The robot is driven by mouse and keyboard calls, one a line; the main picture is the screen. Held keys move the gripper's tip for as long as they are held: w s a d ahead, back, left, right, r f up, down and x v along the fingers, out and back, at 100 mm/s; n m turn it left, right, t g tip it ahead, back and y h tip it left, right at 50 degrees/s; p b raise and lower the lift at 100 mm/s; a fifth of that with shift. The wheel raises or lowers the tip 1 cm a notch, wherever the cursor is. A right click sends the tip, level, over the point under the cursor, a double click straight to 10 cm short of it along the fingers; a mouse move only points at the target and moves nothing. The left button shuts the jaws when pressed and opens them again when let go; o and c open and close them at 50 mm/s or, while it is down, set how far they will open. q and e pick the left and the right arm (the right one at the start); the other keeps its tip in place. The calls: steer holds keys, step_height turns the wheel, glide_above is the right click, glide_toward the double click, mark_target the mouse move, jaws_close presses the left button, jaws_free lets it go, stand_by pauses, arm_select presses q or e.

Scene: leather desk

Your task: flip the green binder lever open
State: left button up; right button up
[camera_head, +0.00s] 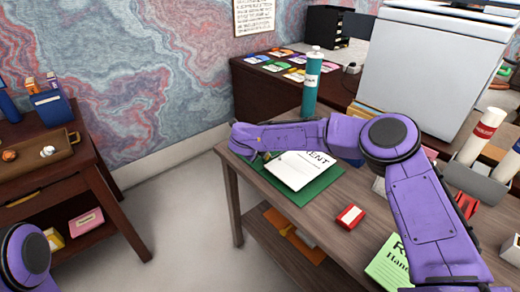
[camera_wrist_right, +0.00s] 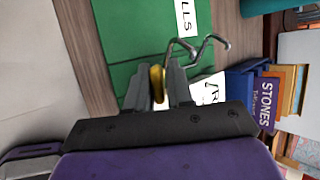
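The green binder (camera_head: 322,184) lies open on the wooden desk in the head view, with white paper (camera_head: 300,170) on it. It also shows in the right wrist view (camera_wrist_right: 130,38), with curved metal prongs (camera_wrist_right: 196,48) standing up near the fingers. My right gripper (camera_wrist_right: 160,78) is over the binder, its two grey fingers apart. A yellow-gold piece (camera_wrist_right: 157,86) shows between them, closer to the left finger; I cannot tell whether it is touched. In the head view my right arm hides the binder's far edge and the gripper's fingers. My left gripper is out of view.
A teal bottle (camera_head: 312,82) stands behind my right arm. A red box (camera_head: 350,216) and a green handbook (camera_head: 390,262) lie on the desk in front. Books (camera_wrist_right: 262,104) stand beside the binder. A brown side table (camera_head: 45,190) is at the left.

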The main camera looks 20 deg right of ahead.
steer(key=b+v, duration=0.1)
steer(key=v, duration=0.9)
steer(key=shift+s, duration=0.2)
steer(key=shift+a+r, duration=0.1)
steer(key=shift+r, duration=0.05)
